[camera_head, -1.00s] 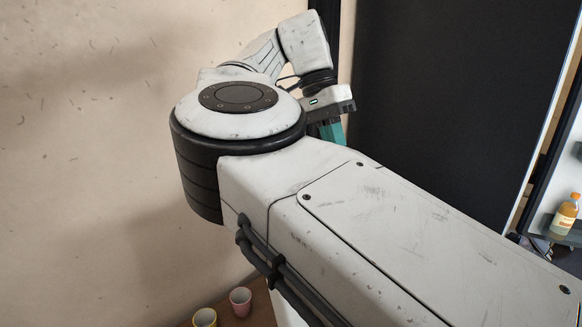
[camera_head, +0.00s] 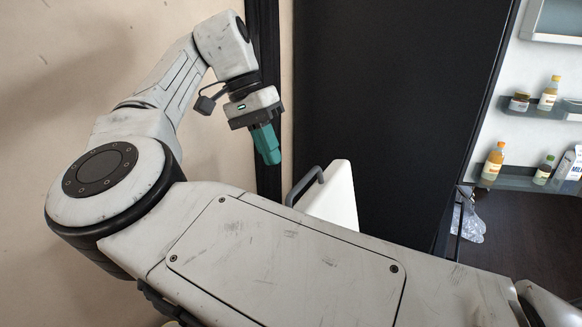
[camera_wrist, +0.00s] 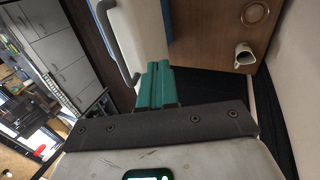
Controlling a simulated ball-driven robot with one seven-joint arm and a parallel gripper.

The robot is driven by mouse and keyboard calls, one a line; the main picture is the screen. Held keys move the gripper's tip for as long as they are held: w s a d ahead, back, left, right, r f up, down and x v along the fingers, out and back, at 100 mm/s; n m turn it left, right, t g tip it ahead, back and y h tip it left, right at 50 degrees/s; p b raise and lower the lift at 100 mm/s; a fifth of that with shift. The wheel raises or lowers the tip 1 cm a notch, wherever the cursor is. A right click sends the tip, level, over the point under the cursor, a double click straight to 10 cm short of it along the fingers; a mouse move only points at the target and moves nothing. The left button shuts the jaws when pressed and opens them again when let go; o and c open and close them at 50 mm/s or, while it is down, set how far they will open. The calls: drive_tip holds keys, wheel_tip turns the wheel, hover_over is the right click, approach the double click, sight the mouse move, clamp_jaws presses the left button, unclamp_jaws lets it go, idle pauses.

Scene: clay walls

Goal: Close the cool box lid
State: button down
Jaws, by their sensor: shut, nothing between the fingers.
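A white panel with a dark grey bar handle (camera_head: 335,195), which looks like part of the cool box, shows behind my arm in the head view. It stands upright in front of the black panel, its lower part hidden by my arm. In the wrist view the white panel (camera_wrist: 126,35) and its handle lie just beyond my fingertips, with a strip of blue beside it. I cannot see the whole box or tell the lid's angle. My gripper (camera_head: 270,160) has teal fingers, shut and empty, pointing down, left of the white panel. The fingers also show in the wrist view (camera_wrist: 155,72).
A tall black panel (camera_head: 390,100) stands behind. Door shelves with bottles (camera_head: 493,163) and a milk carton (camera_head: 570,165) are at the right. A clear bag (camera_head: 470,220) is below them.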

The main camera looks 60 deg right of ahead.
drive_tip(key=shift+s+d+f+p, duration=0.1)
drive_tip(key=shift+s+f, duration=0.15)
drive_tip(key=shift+s, duration=0.55)
drive_tip(key=shift+s+d+f+p, duration=0.15)
drive_tip(key=shift+s+f, duration=0.15)
drive_tip(key=shift+s, duration=0.55)
drive_tip(key=shift+s+f+p, duration=0.1)
drive_tip(key=shift+s+f, duration=0.15)
drive_tip(key=shift+s, duration=0.55)
drive_tip(key=shift+d, duration=0.1)
